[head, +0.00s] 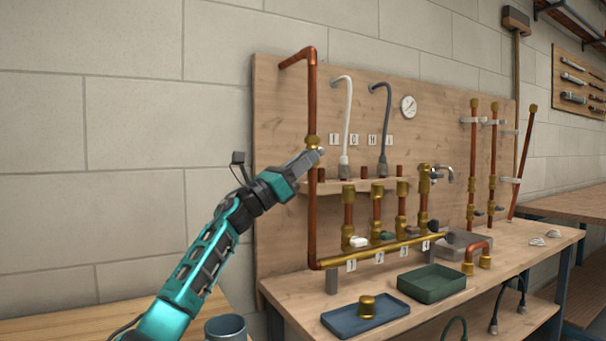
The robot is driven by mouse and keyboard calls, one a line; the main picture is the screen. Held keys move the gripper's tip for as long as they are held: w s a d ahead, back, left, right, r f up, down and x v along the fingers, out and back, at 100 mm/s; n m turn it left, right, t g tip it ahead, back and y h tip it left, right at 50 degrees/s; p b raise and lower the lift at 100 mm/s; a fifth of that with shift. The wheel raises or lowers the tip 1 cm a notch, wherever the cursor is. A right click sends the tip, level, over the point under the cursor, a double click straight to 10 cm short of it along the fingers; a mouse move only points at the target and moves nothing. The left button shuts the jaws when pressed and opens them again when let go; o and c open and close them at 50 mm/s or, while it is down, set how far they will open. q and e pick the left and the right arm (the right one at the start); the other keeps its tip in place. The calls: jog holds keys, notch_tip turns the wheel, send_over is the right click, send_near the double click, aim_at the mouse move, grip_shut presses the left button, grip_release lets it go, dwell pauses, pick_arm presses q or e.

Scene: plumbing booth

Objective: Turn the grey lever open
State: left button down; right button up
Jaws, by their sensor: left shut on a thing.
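My left gripper (312,156) reaches in from the left and is shut at the brass valve (313,141) on the tall copper pipe at the left of the board. A small grey piece at its fingertips (321,150) looks like the grey lever, mostly hidden by the fingers, so its angle cannot be told. Farther right, a row of upright copper pipes with brass valves carries a white lever (358,241), a dark green lever (387,235) and a dark grey lever (433,226). My right gripper is not in view.
A brass manifold pipe (385,249) runs low across the bench. A blue tray (340,318) with a brass fitting (367,307) and a green tray (431,291) lie in front. A white hose (348,110), a dark hose (387,120) and a gauge (408,107) are on the board.

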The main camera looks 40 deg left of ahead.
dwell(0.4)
pick_arm(q)
jog(key=c, duration=1.1)
grip_release()
